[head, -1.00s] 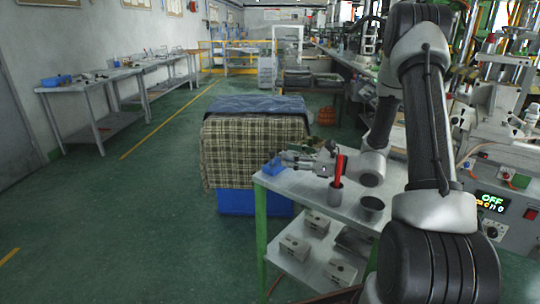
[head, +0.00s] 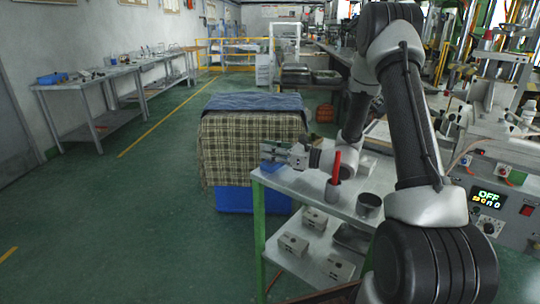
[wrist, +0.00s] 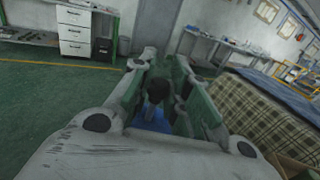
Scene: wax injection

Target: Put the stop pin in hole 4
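My gripper (head: 268,151) is level over the left end of the metal table (head: 312,190), with its fingers pointing left. In the wrist view its two fingers (wrist: 160,62) are apart, so it looks open. A small dark upright piece (wrist: 157,90) shows between the fingers, above a blue piece (wrist: 150,118). The dark piece may be the stop pin; I cannot tell for sure, nor whether a finger touches it. I cannot make out hole 4 in either view.
A red-handled tool (head: 336,165) stands in a grey holder, with a metal cup (head: 369,205) to its right. Several pale blocks (head: 293,245) lie on the lower shelf. A plaid-covered stack (head: 240,145) stands behind the table. Green floor is open to the left.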

